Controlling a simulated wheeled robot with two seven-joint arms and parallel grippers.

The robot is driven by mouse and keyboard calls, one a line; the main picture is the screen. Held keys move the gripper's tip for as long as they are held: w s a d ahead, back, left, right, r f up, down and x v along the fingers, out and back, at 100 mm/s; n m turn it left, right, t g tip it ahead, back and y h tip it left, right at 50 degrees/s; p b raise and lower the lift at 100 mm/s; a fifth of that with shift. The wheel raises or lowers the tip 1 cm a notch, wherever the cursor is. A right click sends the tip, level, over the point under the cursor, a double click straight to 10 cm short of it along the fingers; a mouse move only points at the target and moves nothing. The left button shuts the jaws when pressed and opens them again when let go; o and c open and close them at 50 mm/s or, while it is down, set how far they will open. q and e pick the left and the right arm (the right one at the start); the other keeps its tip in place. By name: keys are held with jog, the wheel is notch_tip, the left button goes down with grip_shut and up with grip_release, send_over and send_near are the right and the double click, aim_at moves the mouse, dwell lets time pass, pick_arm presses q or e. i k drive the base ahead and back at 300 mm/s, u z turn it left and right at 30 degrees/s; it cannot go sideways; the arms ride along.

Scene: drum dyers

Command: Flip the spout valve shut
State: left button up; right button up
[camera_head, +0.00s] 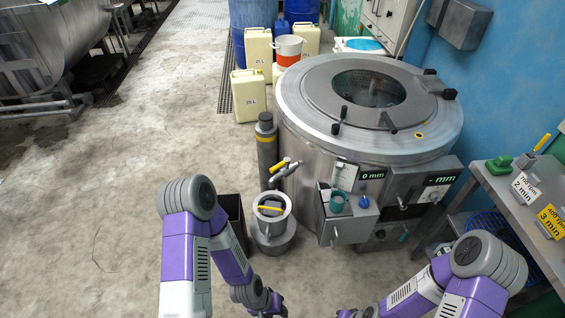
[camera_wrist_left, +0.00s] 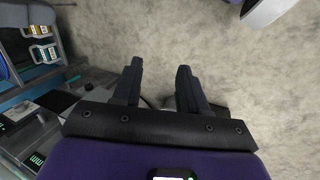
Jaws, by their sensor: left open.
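The spout valve (camera_head: 280,164) has a yellow handle and sits on the metal spout (camera_head: 287,170) at the lower left front of the steel drum machine (camera_head: 375,150). The handle slants up to the right, near the spout's top. The spout reaches out above a round metal pail (camera_head: 271,228) with a yellow bar across its mouth. My left gripper (camera_wrist_left: 158,82) is open and empty in the left wrist view, with bare floor beyond its fingers. In the head view, my left arm ends at the bottom edge, below the pail and well short of the valve. My right gripper is out of frame.
A dark open bin (camera_head: 232,222) stands left of the pail, close to my left arm. A grey cylinder (camera_head: 266,145) stands behind the spout. A control box with a blue knob (camera_head: 363,202) juts out right of it. A metal bench (camera_head: 515,205) is at right. Floor at left is clear.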

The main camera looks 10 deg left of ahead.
aim_at(287, 161)
jog(key=u, duration=0.2)
jog(key=i, duration=1)
jog(key=z, duration=0.6)
